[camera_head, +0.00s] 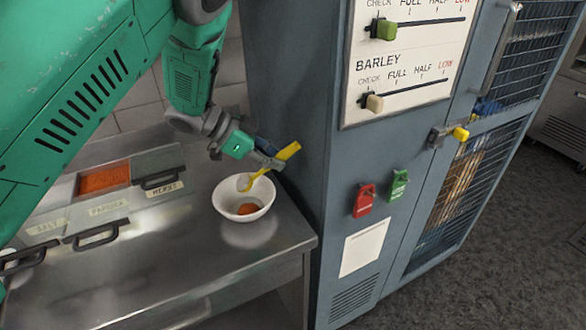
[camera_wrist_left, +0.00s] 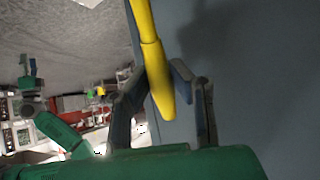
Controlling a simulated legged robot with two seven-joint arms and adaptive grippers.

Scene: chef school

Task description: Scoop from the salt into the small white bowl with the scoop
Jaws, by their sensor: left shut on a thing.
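My left gripper (camera_head: 267,157) is shut on the yellow-handled scoop (camera_head: 289,151), just above the small white bowl (camera_head: 226,205). The scoop's pale head is at the bowl's back rim; I cannot tell whether it touches or holds anything. The bowl stands on the steel counter with a little orange-red powder (camera_head: 248,208) in it. In the left wrist view the yellow handle (camera_wrist_left: 157,75) runs between the fingers of the left gripper (camera_wrist_left: 160,92). The salt label (camera_head: 45,228) is on the counter at left; the salt itself is hidden. My right gripper is not in view.
An uncovered bin of orange-red powder (camera_head: 104,178) lies behind the paprika label (camera_head: 109,208). A closed lid with a black handle (camera_head: 162,179) is by the herbs label (camera_head: 165,190). A tall grey cabinet (camera_head: 290,90) stands right of the bowl. The counter's front is clear.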

